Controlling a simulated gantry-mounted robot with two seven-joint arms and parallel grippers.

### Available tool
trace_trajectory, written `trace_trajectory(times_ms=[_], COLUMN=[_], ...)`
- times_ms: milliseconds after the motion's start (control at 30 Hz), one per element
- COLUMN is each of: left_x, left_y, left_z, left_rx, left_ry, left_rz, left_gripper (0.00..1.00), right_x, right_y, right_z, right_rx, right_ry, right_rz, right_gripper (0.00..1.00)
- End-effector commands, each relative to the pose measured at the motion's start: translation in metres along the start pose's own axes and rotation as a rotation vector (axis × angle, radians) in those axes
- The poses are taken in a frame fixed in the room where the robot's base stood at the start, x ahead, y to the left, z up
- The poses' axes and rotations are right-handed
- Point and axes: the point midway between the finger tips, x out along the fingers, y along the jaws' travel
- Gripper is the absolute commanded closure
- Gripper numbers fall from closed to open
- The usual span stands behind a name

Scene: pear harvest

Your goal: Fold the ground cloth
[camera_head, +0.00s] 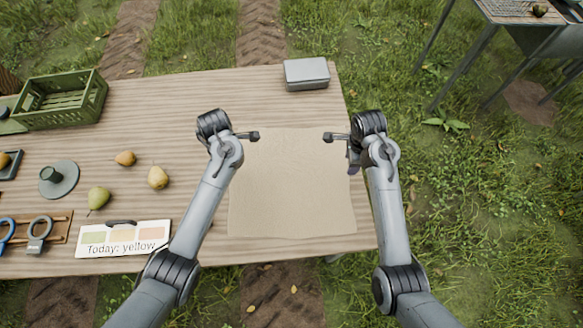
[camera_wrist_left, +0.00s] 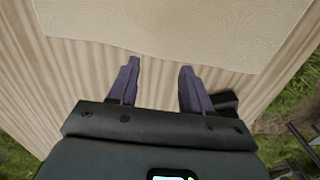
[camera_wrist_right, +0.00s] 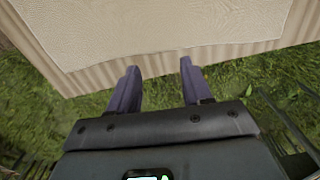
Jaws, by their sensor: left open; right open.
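The tan ground cloth (camera_head: 291,185) lies flat and spread out on the right part of the wooden table.
A grey metal box (camera_head: 306,74) stands on the table beyond the cloth. A green crate (camera_head: 60,98), pears (camera_head: 158,177), a grey round stand (camera_head: 59,179), a sign (camera_head: 124,239) and pruners (camera_head: 39,235) are on the left. Grass lies right of the table; a metal stand (camera_head: 485,45) is at the upper right.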

Motion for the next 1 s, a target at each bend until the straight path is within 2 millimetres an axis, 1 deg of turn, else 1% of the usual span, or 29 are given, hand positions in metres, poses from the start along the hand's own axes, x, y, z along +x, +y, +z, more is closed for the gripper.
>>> trace_trajectory(times_ms=[33, 300, 500, 700, 1000], left_x=[0.007, 0.042, 0.062, 0.071, 0.072], left_y=[-0.001, -0.002, -0.001, -0.001, -0.001], left_z=[0.001, 0.001, 0.001, 0.000, 0.000], left_rx=[0.000, 0.002, 0.002, 0.001, 0.002], left_ry=[-0.001, -0.001, 0.000, 0.001, 0.001], left_rz=[-0.004, -0.005, -0.003, -0.002, -0.001], left_gripper=[0.51, 0.51, 0.51, 0.51, 0.51], right_x=[0.007, 0.042, 0.062, 0.071, 0.071], right_y=[0.001, 0.001, 0.001, 0.001, 0.001], right_z=[-0.001, -0.001, -0.001, -0.001, -0.001], right_rx=[0.000, -0.001, -0.002, -0.001, -0.001], right_ry=[0.001, 0.002, 0.001, 0.001, 0.001], right_rz=[0.004, 0.004, 0.002, 0.000, 0.001], right_gripper=[0.51, 0.51, 0.51, 0.51, 0.51])
